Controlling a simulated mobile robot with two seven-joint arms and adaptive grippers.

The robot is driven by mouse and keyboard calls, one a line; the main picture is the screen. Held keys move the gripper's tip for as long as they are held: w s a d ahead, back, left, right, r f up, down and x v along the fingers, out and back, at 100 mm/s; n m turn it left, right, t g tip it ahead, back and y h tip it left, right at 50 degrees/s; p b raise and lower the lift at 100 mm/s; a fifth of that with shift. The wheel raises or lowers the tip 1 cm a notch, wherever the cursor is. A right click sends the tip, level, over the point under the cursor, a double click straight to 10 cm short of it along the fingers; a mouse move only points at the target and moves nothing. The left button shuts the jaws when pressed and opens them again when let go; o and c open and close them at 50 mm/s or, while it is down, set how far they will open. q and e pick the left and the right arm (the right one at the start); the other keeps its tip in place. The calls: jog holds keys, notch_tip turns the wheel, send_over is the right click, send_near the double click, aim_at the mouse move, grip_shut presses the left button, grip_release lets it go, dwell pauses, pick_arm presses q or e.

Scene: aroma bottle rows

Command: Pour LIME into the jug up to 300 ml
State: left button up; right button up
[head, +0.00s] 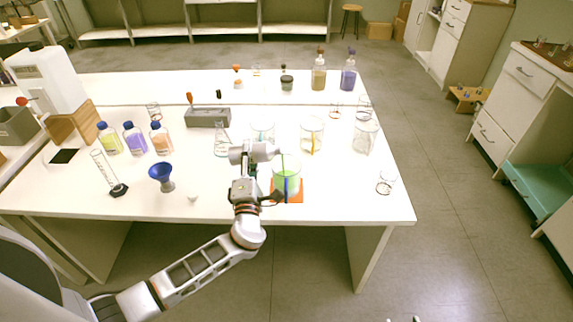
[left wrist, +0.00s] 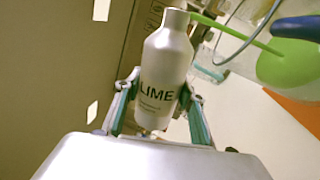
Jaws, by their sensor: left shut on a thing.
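The silver bottle labelled LIME (left wrist: 165,75) is held between the fingers of my left gripper (left wrist: 158,105). In the head view the bottle (head: 262,151) is tipped nearly level, its mouth toward the jug (head: 287,172). A thin green stream runs from its mouth into the jug in the left wrist view. My left gripper (head: 250,160) is left of the jug. My right gripper does not show clearly.
Clear beakers (head: 312,135) stand behind the jug, with a flask (head: 221,140) behind the bottle. A blue funnel (head: 161,173), a measuring cylinder (head: 108,172) and three colored bottles (head: 134,138) stand to the left. A small glass (head: 387,180) stands right. The table between jug and small glass is clear.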

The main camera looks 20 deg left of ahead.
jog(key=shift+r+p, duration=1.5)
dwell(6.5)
